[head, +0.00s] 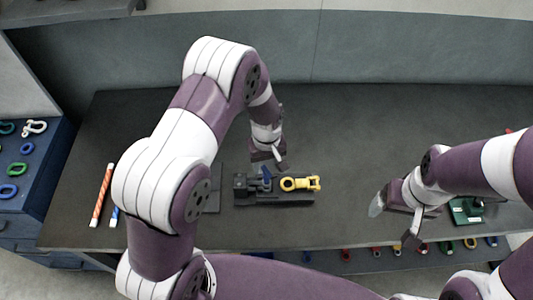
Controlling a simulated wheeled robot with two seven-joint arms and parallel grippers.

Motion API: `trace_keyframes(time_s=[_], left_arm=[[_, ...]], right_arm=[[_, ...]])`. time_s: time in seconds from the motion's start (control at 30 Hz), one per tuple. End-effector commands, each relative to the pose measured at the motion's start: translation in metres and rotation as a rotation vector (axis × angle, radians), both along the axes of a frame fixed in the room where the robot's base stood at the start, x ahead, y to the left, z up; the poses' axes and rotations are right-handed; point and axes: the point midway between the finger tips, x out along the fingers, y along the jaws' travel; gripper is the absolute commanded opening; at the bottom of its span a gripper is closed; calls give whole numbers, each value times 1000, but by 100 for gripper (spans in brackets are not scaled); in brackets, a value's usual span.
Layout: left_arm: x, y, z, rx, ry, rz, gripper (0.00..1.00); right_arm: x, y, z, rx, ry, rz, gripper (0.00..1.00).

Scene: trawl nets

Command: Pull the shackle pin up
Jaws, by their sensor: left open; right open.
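A yellow shackle (288,184) lies in a dark fixture (274,200) near the middle of the bench. Its pin cannot be told apart clearly at this size. A small blue part (266,172) stands on the fixture, left of the shackle. My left gripper (269,161) is open, pointing down just above and behind the fixture, close to the blue part. I see no contact with the shackle. My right gripper (393,222) is open and empty, well to the right of the fixture.
The dark bench (350,130) is clear behind the fixture. An orange-and-white striped stick (102,195) lies at the left. A green device (467,210) sits right of my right gripper. A blue rack (30,180) with coloured shackles stands far left. Several more shackles hang along the front edge.

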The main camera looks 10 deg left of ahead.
Motion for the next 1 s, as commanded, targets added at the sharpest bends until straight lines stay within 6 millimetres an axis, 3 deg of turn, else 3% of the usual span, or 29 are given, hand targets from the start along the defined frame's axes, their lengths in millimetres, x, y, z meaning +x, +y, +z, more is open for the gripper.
trace_keyframes(time_s=[0.2, 0.4, 1.0], left_arm=[[1, 0, 55, -1, -8, 0, 52], [0, 0, 89, 0, -4, 0, 52], [-1, 0, 96, 0, -2, -15, 52]], right_arm=[[0, 0, -23, 0, 0, 0, 84], [0, 0, -29, 0, 0, 0, 84], [0, 0, -29, 0, 0, 0, 84]])
